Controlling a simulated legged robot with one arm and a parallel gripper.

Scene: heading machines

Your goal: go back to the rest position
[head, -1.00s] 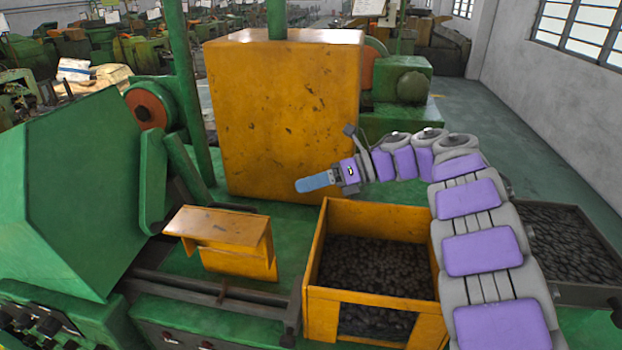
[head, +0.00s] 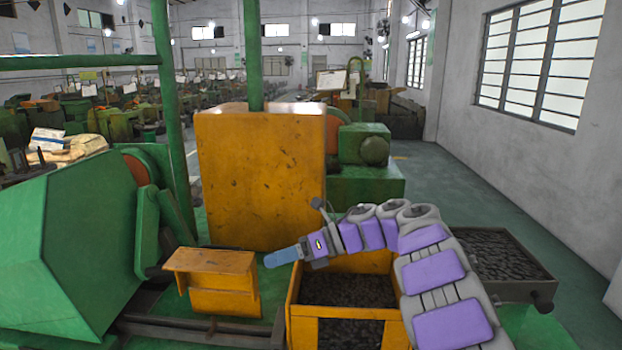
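My gripper (head: 284,257) is at the end of my grey and purple arm, in the middle of the head view. It points left, with its blue tip between the small yellow chute (head: 212,272) and the yellow bin (head: 300,315). It appears above the near machine. Only one blue finger shape shows from this side, so I cannot tell whether it is open or shut. I see nothing hanging from it. My arm bends over the right side of the bin and hides part of it. The bin holds many small dark pieces.
A green machine housing (head: 75,240) stands at left. A tall yellow cabinet (head: 262,185) stands behind my gripper. A dark tray (head: 500,255) of small pieces is at right. Beyond it, a clear floor aisle (head: 480,195) runs along the windowed wall (head: 560,160).

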